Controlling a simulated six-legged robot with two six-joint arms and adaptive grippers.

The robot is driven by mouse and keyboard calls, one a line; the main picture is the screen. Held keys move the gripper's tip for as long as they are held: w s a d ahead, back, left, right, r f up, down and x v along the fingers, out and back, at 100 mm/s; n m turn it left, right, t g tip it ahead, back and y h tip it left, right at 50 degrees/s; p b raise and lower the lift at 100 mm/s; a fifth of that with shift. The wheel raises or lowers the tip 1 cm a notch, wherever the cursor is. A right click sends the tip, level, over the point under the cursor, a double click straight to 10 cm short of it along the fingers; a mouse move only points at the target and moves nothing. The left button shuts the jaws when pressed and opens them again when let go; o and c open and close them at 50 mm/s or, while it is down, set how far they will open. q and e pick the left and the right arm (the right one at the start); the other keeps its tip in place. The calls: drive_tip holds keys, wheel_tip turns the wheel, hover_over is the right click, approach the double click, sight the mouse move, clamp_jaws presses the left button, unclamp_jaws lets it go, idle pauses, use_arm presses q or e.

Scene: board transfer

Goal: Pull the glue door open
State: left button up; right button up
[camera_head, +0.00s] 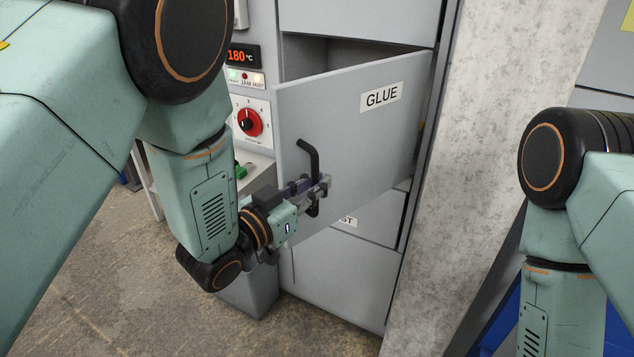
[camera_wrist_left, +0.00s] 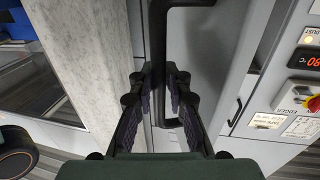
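The grey glue door (camera_head: 355,130), labelled GLUE, stands partly open in the head view, swung out from its left side, with a dark gap above it. Its black bent handle (camera_head: 311,158) is on the door's left part. My left gripper (camera_head: 318,190) is at the lower part of this handle. In the left wrist view, the handle (camera_wrist_left: 159,45) runs between the two fingers of my left gripper (camera_wrist_left: 159,85), whose tips close in on it from both sides. My right gripper is out of view; only part of my right arm shows.
Left of the door is a control panel with a red knob (camera_head: 249,122) and a temperature display (camera_head: 243,55). A concrete pillar (camera_head: 500,120) stands right of the cabinet. Another cabinet door (camera_head: 345,275) is below. Open floor (camera_head: 110,270) lies at the lower left.

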use_arm(q)
drive_tip(key=shift+o, duration=0.2)
drive_tip(key=shift+s+a+r, duration=0.15)
drive_tip(key=shift+a, duration=0.05)
drive_tip(key=shift+d, duration=0.15)
drive_tip(key=v, duration=1.2)
drive_tip(key=shift+c, duration=0.2)
